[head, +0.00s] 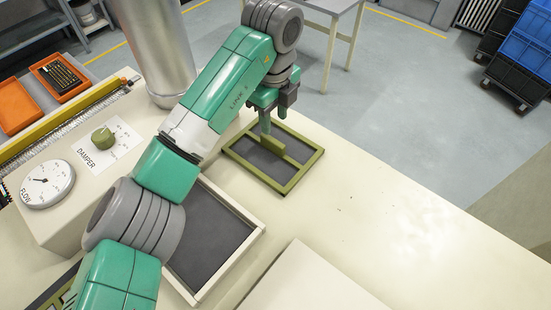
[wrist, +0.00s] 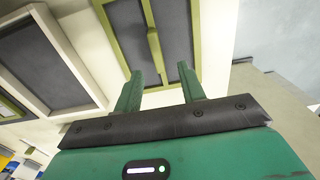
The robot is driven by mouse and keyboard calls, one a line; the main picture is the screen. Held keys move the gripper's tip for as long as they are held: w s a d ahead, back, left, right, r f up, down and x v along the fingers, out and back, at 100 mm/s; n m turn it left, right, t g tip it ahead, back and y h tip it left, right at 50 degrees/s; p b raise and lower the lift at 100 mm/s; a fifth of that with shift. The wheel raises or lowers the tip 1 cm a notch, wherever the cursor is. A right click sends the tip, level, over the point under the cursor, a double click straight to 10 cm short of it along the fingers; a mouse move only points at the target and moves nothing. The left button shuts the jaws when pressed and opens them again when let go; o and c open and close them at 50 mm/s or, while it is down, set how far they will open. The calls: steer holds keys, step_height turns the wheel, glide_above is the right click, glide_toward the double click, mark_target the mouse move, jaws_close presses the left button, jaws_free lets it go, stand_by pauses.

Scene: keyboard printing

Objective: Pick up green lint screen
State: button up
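The green lint screen, an olive-green frame with dark mesh (head: 259,158), lies flat on the pale worktop near its back edge. A raised green bar (head: 285,147) crosses its middle. My gripper (head: 265,131) is above the screen, near one end of that bar. In the wrist view, the screen (wrist: 177,40) fills the top middle. My gripper (wrist: 160,69) is open, its two green fingers apart, with the near end of the bar (wrist: 154,42) between the fingertips in the picture. Nothing is visibly held. I cannot tell how far the fingertips are above the bar.
A pale-framed recess with a dark panel (head: 207,236) lies left of the screen, partly behind my arm. A pale raised block (head: 312,283) is at the front. A metal column (head: 153,45) and a control box with a flow dial (head: 46,183) stand left. The worktop right is clear.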

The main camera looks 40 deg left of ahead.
mark_target(272, 140)
steer(key=shift+s+a, duration=0.2)
steer(key=shift+a, duration=0.05)
steer(key=shift+d+f+p, duration=0.15)
steer(key=shift+f+p, duration=0.15)
steer(key=shift+f, duration=3.65)
jaws_close()
